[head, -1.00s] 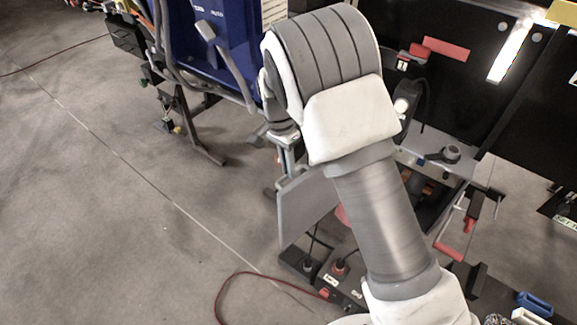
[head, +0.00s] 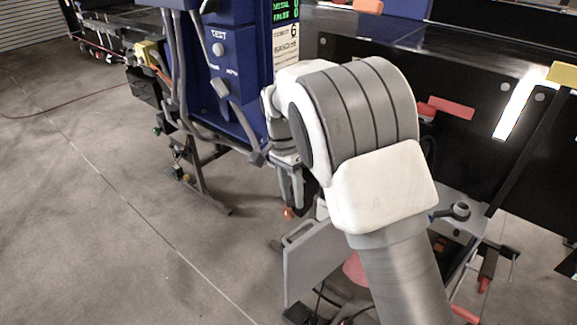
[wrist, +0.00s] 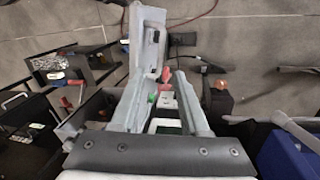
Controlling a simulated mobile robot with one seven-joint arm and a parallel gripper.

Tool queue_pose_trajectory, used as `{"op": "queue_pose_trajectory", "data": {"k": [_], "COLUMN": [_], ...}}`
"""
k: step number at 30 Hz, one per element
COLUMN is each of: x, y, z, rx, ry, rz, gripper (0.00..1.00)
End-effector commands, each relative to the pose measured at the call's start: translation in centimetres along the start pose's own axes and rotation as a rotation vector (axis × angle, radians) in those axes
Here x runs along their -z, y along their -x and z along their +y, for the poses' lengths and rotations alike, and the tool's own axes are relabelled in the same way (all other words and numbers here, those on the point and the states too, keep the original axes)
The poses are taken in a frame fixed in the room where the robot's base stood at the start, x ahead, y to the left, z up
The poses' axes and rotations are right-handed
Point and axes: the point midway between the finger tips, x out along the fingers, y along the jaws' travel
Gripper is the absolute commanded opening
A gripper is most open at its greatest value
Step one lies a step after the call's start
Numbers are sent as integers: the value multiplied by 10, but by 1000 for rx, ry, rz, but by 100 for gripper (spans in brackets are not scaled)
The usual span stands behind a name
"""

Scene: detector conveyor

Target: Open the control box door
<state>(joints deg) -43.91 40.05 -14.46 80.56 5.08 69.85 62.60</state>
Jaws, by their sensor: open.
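A flat grey panel, which looks like the control box door (head: 312,262), stands upright and swung out below my gripper in the head view. It also shows in the wrist view (wrist: 148,45), beyond the fingertips. The control box itself is mostly hidden behind my arm in the head view. In the wrist view, small red, green and white parts show between the fingers, seemingly inside the box. My gripper (head: 291,200) points down above the panel, open and empty. Its two fingers show spread in the wrist view (wrist: 158,88). I cannot tell whether a finger touches the panel.
A blue detector housing (head: 232,70) with a lit display and hoses stands close behind and left of my gripper. Black conveyor side panels (head: 465,75) stand at the right. A grey bracket with a knob (head: 460,210) juts out there. Open concrete floor lies at the left.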

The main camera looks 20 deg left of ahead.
Motion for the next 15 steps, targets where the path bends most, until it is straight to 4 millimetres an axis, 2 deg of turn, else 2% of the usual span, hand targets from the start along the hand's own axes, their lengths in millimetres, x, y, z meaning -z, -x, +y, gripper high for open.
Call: {"op": "queue_pose_trajectory", "data": {"k": [1,6,10,15], "x": [0,1,1,1], "y": [14,51,71,82], "z": [-1,-1,0,0], "rx": [5,4,2,0], "ry": [0,-2,-2,-2], "rz": [1,1,1,0], "gripper": [45,45,45,45]}}
